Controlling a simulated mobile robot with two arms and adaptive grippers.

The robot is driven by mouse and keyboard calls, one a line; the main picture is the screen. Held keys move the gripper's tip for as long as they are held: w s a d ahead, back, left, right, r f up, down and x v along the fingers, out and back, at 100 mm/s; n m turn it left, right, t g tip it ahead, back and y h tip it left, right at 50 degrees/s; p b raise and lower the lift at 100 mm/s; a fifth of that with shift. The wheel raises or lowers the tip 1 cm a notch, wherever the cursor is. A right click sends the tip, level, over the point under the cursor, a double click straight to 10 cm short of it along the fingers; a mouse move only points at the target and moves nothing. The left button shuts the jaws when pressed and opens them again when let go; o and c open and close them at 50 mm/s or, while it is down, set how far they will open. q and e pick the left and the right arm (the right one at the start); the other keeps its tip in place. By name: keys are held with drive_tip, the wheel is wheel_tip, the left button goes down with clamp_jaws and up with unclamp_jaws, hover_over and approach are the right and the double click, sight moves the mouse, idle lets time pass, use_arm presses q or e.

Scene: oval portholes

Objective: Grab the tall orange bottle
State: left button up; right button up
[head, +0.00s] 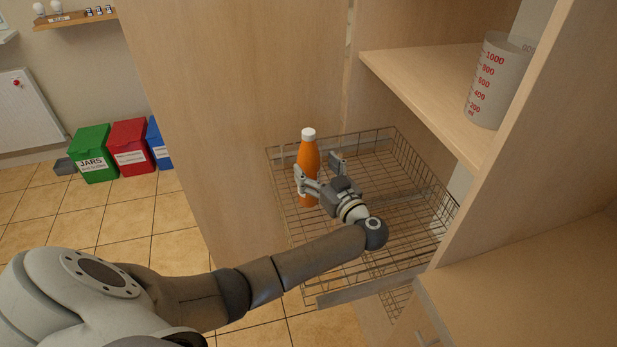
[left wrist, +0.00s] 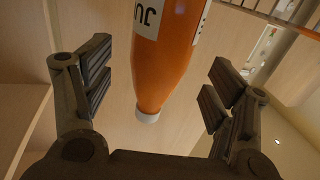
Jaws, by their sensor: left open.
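The tall orange bottle (head: 309,155) with a white cap stands upright in the pull-out wire basket (head: 392,268), near its left side. My left gripper (head: 319,168) is open at the bottle. One finger overlaps the bottle's left edge in the head view and the other is apart on its right. In the left wrist view the bottle (left wrist: 168,60) appears upside down, between the two open fingers of the gripper (left wrist: 158,88), with gaps on both sides. Part of its lower body is hidden by the gripper in the head view. My right gripper is not in view.
A cabinet panel rises left of the basket. A shelf (head: 425,85) above right holds a measuring beaker (head: 497,80). The rest of the basket looks empty. Green (head: 92,155), red (head: 131,147) and blue (head: 158,143) bins stand on the floor far left.

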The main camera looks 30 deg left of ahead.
sight(314, 168)
use_arm(q)
drive_tip(key=a+b, duration=0.1)
drive_tip(key=w+a+f+b, duration=0.1)
drive_tip(key=shift+w+a, duration=0.25)
drive_tip(key=shift+a, duration=0.05)
drive_tip(key=shift+w+a+b, duration=0.2)
drive_tip(key=shift+a+b, duration=0.15)
drive_tip(key=shift+b, duration=0.1)
drive_tip(key=shift+w+a+r, duration=0.1)
drive_tip(key=shift+a+r, duration=0.05)
drive_tip(key=shift+a, duration=0.1)
drive_tip(key=shift+c, duration=0.6)
drive_tip(key=c, duration=1.4)
drive_tip(key=shift+r, duration=0.1)
drive_tip(key=shift+c, duration=0.7)
drive_tip(key=shift+r, duration=0.1)
